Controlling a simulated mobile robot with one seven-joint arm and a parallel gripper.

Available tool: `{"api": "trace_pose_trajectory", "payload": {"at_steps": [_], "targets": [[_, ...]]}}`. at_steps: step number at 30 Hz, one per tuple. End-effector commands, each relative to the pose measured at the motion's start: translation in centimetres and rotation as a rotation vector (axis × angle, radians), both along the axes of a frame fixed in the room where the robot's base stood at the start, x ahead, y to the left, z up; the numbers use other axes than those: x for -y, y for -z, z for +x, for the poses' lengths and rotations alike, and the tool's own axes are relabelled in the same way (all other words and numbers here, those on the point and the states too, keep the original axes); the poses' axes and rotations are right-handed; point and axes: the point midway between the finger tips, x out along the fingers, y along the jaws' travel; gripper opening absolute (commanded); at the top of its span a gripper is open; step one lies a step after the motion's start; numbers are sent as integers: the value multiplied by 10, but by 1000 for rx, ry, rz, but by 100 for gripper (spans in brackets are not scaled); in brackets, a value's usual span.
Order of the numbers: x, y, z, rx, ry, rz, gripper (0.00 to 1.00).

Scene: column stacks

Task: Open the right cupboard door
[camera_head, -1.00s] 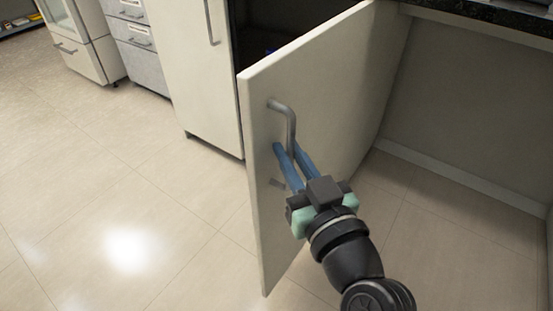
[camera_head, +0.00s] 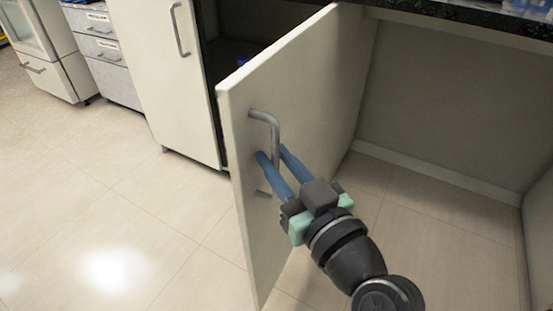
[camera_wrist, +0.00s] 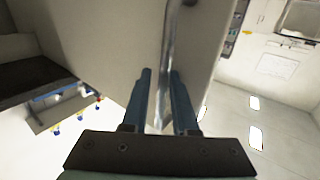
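The right cupboard door (camera_head: 300,90) is cream and stands swung well out from the cabinet. Its grey bar handle (camera_head: 275,140) is near the free edge and also shows in the wrist view (camera_wrist: 171,50). My gripper (camera_head: 273,155) is at the handle's lower part, with one blue finger on each side of the bar. In the wrist view, the bar runs between the two fingers (camera_wrist: 160,85), with some gap showing between them. The fingers look open around the bar; contact is hard to tell. Behind the door, the cupboard interior (camera_head: 235,60) is dark and partly hidden.
The left cupboard door (camera_head: 165,80) is shut, with its own bar handle (camera_head: 180,30). Grey drawers (camera_head: 105,50) stand further left. A dark countertop (camera_head: 460,20) runs above an open bay on the right. The tiled floor (camera_head: 130,210) at left is clear.

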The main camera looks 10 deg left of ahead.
Motion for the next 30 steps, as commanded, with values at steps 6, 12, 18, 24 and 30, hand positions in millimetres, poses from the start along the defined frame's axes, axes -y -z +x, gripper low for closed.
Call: {"api": "trace_pose_trajectory", "payload": {"at_steps": [6, 12, 18, 24, 30], "targets": [[0, 0, -3, -1, -4, -1, 27], [18, -1, -25, -4, -1, -2, 27], [47, -1, -61, -4, 1, -1, 27], [69, -1, -89, -3, 1, 0, 27], [79, 0, -101, -1, 0, -1, 27]]}}
